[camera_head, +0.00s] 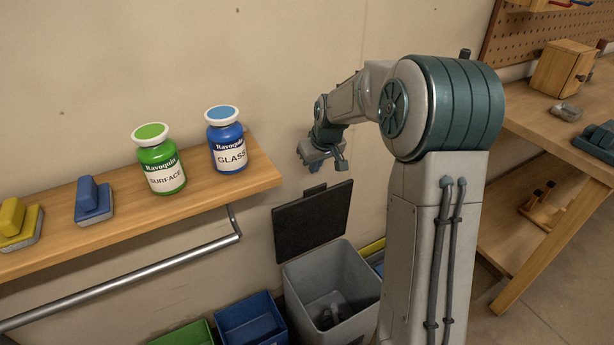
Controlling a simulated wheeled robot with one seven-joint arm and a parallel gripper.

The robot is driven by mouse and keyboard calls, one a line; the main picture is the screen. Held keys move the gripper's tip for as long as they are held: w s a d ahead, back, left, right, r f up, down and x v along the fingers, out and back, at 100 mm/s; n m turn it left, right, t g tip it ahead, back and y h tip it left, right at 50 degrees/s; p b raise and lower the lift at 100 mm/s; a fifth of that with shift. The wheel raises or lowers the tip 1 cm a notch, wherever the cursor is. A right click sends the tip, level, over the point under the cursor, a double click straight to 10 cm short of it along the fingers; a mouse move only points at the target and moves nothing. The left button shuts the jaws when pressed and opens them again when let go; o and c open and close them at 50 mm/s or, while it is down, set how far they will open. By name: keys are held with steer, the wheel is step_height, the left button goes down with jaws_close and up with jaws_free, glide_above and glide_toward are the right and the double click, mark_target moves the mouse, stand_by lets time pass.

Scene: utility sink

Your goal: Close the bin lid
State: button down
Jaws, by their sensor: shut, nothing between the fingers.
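The grey bin (335,281) stands on the floor below the right end of the shelf. Some dark items lie inside the bin. My gripper (325,165) is above the lid, close to the wall, and holds nothing. It is shut, though its fingertips are small in this view. My arm partly hides the bin's right side.
A wooden shelf (120,222) at left holds a green bottle (160,165), a blue bottle (228,145) and brushes. A metal rail (130,278) runs below it. Blue (250,320) and green (186,335) bins stand left of the grey one. A workbench (560,125) is at right.

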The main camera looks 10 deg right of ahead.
steer(key=x, duration=1)
steer(key=shift+w+a+b, duration=0.1)
steer(key=shift+w+b, duration=0.25)
steer(key=shift+b, duration=0.05)
steer(key=shift+f, duration=0.1)
